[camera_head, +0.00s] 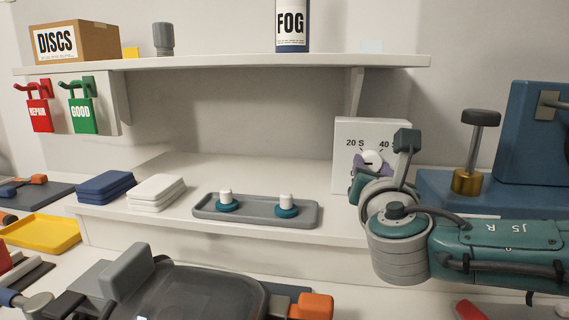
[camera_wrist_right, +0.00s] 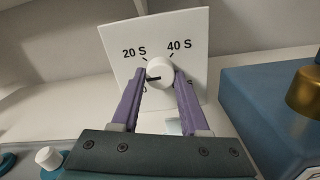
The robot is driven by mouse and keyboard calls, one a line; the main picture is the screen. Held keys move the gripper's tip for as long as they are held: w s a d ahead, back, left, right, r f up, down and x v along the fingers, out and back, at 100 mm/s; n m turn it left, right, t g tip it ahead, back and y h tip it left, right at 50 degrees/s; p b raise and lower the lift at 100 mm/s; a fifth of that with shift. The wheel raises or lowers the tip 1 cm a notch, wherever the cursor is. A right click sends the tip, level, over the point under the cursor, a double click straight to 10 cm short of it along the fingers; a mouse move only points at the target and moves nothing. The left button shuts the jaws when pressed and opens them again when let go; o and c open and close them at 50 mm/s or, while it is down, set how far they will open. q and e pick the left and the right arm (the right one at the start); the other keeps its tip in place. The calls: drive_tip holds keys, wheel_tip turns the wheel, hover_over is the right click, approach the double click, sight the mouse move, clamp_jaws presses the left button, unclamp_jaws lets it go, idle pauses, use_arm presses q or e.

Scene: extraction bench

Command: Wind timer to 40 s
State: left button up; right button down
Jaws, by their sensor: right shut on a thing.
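The timer is a white upright panel (camera_head: 350,130) with a round white knob (camera_head: 372,157) and printed marks 20 S and 40 S above it. In the right wrist view the panel (camera_wrist_right: 193,28) faces me, and the knob (camera_wrist_right: 160,71) sits between my purple fingertips. My right gripper (camera_wrist_right: 159,76) is shut on the knob, one finger on each side. The knob's black pointer line points left, below the 20 S tick and away from 40 S. Another label at lower right is mostly hidden by a finger. My left gripper does not show.
A grey tray (camera_head: 256,221) with two white-topped teal pegs lies left of the timer. A blue machine (camera_head: 530,140) with a brass-based, dark-topped post (camera_head: 468,180) stands close on the right. A shelf (camera_head: 230,64) runs above.

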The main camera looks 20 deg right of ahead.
idle(0.8)
drive_tip(key=shift+c, duration=2.1)
unclamp_jaws()
drive_tip(key=p+v, duration=0.1)
drive_tip(key=v, duration=0.6)
drive_tip(key=shift+s+a, duration=0.2)
drive_tip(key=shift+s, duration=0.05)
